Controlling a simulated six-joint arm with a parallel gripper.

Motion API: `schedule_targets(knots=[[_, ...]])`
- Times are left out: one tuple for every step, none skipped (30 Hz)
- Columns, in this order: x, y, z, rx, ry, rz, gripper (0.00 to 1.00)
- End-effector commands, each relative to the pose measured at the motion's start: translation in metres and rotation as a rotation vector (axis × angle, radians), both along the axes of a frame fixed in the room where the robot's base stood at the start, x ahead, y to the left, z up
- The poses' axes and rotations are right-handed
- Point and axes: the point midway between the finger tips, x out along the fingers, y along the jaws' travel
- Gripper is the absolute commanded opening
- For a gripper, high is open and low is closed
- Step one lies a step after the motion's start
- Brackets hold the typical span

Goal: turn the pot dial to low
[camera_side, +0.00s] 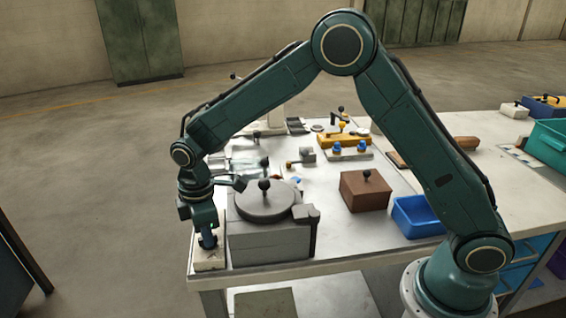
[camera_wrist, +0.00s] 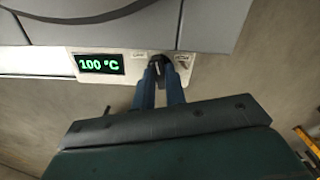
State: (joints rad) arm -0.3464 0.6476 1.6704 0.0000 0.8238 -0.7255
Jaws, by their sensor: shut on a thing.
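The pot dial (camera_wrist: 157,68) is a small dark knob on a pale control panel (camera_wrist: 118,58) in the wrist view. Small labels sit on either side of the knob, too blurred to read surely. A display (camera_wrist: 101,64) on the panel reads 100 °C in green. My gripper (camera_wrist: 160,72) is shut on the dial, its two blue fingers at either side of it. In the side view my gripper (camera_side: 208,241) points down at the pale panel (camera_side: 209,259) beside the grey pot (camera_side: 268,242); the dial is hidden there.
The pot's round lid (camera_side: 264,208) with a black knob is close to the right of my wrist. A brown box (camera_side: 366,190) and a blue bin (camera_side: 416,216) stand farther right. Several small fixtures fill the table behind. The table's left edge is close to my gripper.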

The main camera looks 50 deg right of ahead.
Motion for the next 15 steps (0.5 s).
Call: schedule_targets(knots=[[0.0001,0.0,0.0007,0.0,-0.001,-0.04,0.0],[0.0001,0.0,0.0007,0.0,-0.001,-0.064,0.0],[0.0002,0.0,0.0007,0.0,-0.001,-0.094,0.0],[0.0001,0.0,0.0007,0.0,-0.001,-0.116,0.0],[0.0002,0.0,0.0008,0.0,-0.001,-0.136,0.0],[0.0002,0.0,0.0008,0.0,-0.001,-0.161,0.0],[0.0002,0.0,0.0008,-0.001,-0.001,-0.179,0.0],[0.0002,0.0,0.0008,-0.001,-0.001,-0.194,0.0],[0.0002,0.0,0.0008,-0.001,-0.001,-0.213,0.0],[0.0002,0.0,0.0008,-0.001,-0.001,-0.226,0.0],[0.0002,0.0,0.0008,-0.001,-0.001,-0.238,0.0],[0.0002,0.0,0.0008,-0.001,-0.001,-0.25,0.0],[0.0002,0.0,0.0008,-0.001,-0.001,-0.259,0.0],[0.0002,0.0,0.0008,0.0,-0.001,-0.266,0.0],[0.0002,0.0,0.0008,0.0,-0.001,-0.273,0.0]])
